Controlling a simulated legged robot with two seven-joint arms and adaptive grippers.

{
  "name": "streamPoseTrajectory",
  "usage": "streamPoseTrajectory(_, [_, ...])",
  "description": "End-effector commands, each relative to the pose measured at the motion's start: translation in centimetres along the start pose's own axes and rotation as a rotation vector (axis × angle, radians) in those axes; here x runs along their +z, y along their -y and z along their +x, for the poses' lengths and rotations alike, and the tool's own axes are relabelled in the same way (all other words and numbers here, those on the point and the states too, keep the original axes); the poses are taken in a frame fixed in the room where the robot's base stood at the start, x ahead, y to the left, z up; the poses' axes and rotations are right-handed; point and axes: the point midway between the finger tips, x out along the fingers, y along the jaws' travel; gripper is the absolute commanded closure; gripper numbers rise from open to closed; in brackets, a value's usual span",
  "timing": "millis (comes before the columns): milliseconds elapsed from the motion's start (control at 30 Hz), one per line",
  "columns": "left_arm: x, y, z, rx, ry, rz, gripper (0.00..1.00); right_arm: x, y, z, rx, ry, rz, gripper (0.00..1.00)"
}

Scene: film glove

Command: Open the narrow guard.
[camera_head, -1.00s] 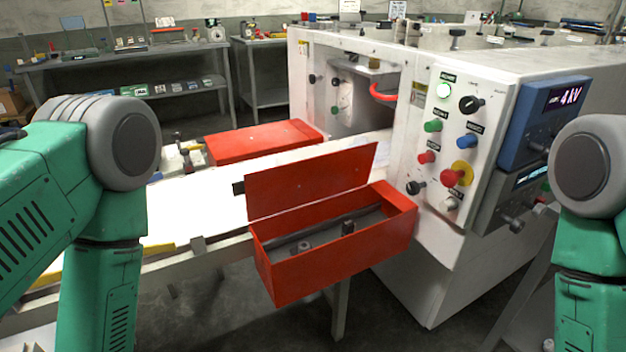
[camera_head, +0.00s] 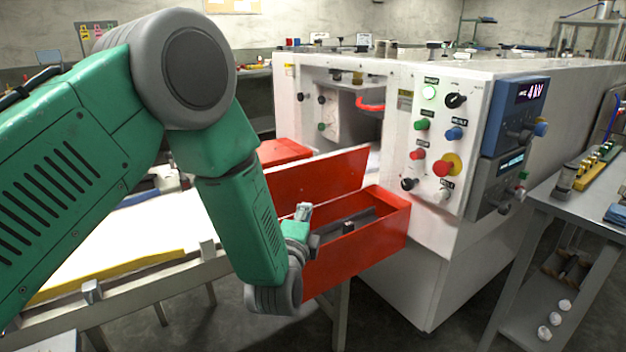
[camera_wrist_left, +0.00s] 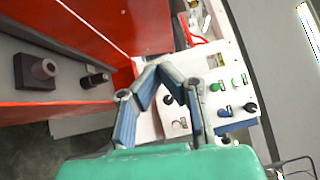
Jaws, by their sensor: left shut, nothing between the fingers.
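A red box-shaped guard (camera_head: 354,246) sits at the front edge of the machine's white bed, with its red lid (camera_head: 330,172) standing raised behind its open trough. A second red cover (camera_head: 283,151) lies farther back across the bed; I cannot tell which one is called narrow. My left gripper (camera_head: 304,211) is at the left end of the front box, shut and empty; its forearm hides that end. In the left wrist view the shut fingers (camera_wrist_left: 165,70) show before the red lid (camera_wrist_left: 125,22) and the trough, with dark knobs (camera_wrist_left: 36,70) inside. I cannot tell whether they touch.
The white machine (camera_head: 400,110) carries a panel with coloured buttons and a red-and-yellow stop knob (camera_head: 444,168). A red curved handle (camera_head: 371,104) is in its opening. A grey side table (camera_head: 575,195) with small parts stands at the right. Floor shows below the box.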

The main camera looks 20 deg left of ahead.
Motion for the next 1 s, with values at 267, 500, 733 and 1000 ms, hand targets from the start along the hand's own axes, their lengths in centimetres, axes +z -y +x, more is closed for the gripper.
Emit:
streamPoseTrajectory(267, [0.8, 1.4, 2.4, -0.053, 0.025, 0.046, 1.0, 0.0, 0.0, 0.5, 0.0, 0.0, 0.0, 0.6])
streamPoseTrajectory(500, [0.6, 1.6, 7.3, -0.052, 0.024, 0.047, 1.0, 0.1, 0.0, 1.3, 0.0, 0.0, -0.001, 0.6])
streamPoseTrajectory(733, [1.4, 1.9, 11.5, -0.05, 0.024, 0.049, 1.0, 0.1, 0.0, 2.1, 0.0, 0.0, 0.0, 0.6])
streamPoseTrajectory(1000, [3.5, 2.0, 13.2, -0.048, 0.02, 0.048, 1.0, 0.2, 0.0, 2.5, 0.0, 0.001, 0.0, 0.6])
